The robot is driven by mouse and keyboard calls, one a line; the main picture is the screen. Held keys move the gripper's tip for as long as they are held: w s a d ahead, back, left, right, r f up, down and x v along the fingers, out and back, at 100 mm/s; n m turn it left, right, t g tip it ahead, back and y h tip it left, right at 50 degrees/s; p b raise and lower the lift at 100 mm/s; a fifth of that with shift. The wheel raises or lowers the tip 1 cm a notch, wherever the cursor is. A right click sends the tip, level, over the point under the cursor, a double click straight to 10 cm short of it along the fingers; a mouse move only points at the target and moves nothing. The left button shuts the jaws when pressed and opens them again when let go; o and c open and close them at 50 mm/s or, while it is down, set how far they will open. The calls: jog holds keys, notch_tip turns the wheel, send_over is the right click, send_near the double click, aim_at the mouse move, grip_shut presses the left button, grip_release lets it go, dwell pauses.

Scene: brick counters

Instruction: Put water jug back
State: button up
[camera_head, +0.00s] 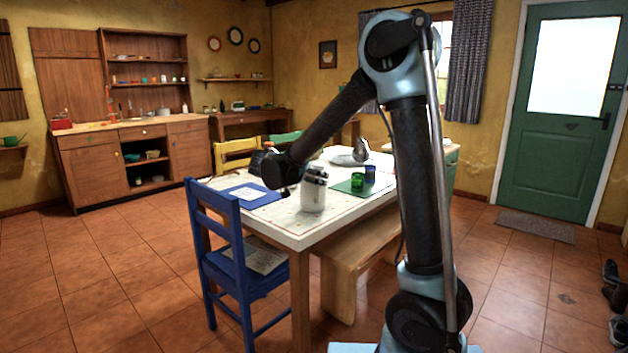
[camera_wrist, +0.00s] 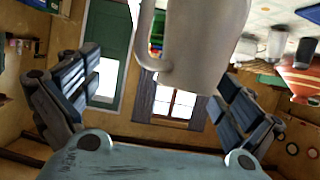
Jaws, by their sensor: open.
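The water jug (camera_head: 313,196) is pale grey-white and stands upright near the close corner of the white table (camera_head: 345,208). No contact shows. In the head view my gripper (camera_head: 315,173) is small and close to the jug's top, partly overlapping it.
A blue chair (camera_head: 240,255) and a wooden bench (camera_head: 352,262) stand by the table. A blue mat (camera_head: 262,200), a green mat (camera_head: 352,187), a green cup (camera_head: 357,180) and a blue cup (camera_head: 370,174) are on it. A wooden cabinet (camera_head: 90,165) stands at back left.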

jog(key=v, duration=1.1)
jog(key=s+d+f+n+g+y, duration=0.1)
jog(key=s+d+f+g, duration=0.15)
jog(key=d, duration=0.65)
jog(key=s+d+f+n+g, duration=0.2)
jog(key=s+d, duration=0.2)
jog(key=d, duration=0.5)
jog(key=s+d+f+n+g+y, duration=0.1)
jog(key=s+d+f+g, duration=0.15)
jog(key=d, duration=0.75)
jog(key=s+d+f+n+g+y, duration=0.1)
jog(key=s+d+f+y, duration=0.2)
jog(key=s+f, duration=0.3)
jog(key=s+d+f+n+y, duration=0.2)
jog(key=s+f, duration=0.4)
jog(key=s, duration=0.8)
jog(key=shift+d+f+g+y, duration=0.25)
jog(key=shift+d+g+y, duration=0.15)
jog(key=shift+d+y, duration=0.1)
